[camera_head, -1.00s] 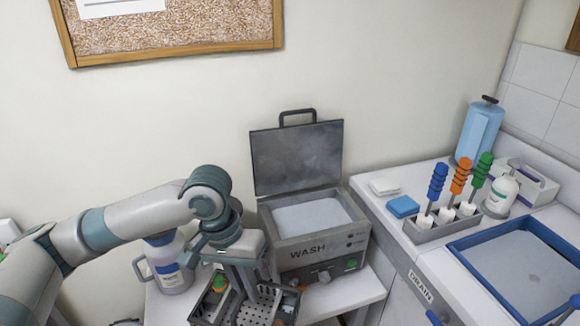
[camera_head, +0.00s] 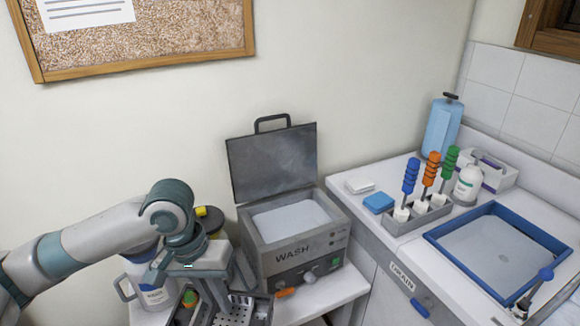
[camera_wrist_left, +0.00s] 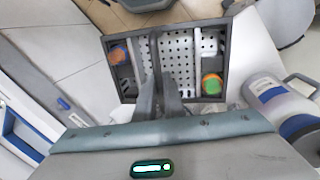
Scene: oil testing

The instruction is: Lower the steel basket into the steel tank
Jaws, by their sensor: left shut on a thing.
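The steel basket (camera_head: 238,311) is a dark-rimmed, perforated box with a green-and-orange item inside, low in the head view. It fills the upper middle of the left wrist view (camera_wrist_left: 180,70), where an orange item also shows. My left gripper (camera_wrist_left: 158,88) is shut on the basket's upright handle; its fingertips are mostly hidden in the head view. The steel tank (camera_head: 325,245), marked WASH, has its lid raised and pale liquid inside. The basket is outside the tank, in front and to the left. Its height above the bench cannot be told. My right gripper is not in view.
A white jug with a blue label (camera_head: 150,290) stands left, partly behind my arm. The raised lid (camera_head: 272,160) rises behind the tank opening. To the right are a blue-rimmed tray (camera_head: 440,240) and a rack (camera_head: 420,217) holding several coloured-handled tools.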

